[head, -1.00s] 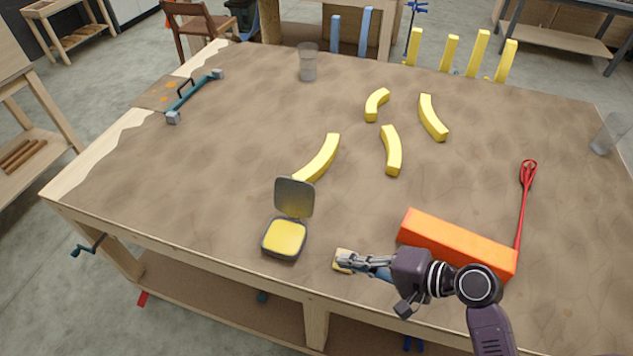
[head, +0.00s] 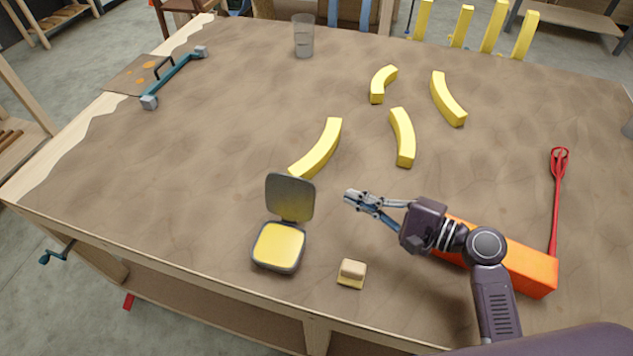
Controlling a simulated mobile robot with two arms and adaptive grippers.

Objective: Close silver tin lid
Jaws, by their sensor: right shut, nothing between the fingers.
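The silver tin (head: 279,247) stands on the table near the front edge, with a yellow inside. Its lid (head: 290,198) stands raised at the back of the tin, open and roughly upright. My right gripper (head: 350,198) is to the right of the lid, apart from it, with its fingers pointing left towards it. It is shut and empty. My left gripper is not in view.
A small yellow and tan block (head: 352,273) lies right of the tin. An orange block (head: 525,268) lies behind my right arm, with a red tool (head: 557,200) beyond it. Several curved yellow pieces (head: 322,148) lie further back. A glass (head: 303,36) stands at the back.

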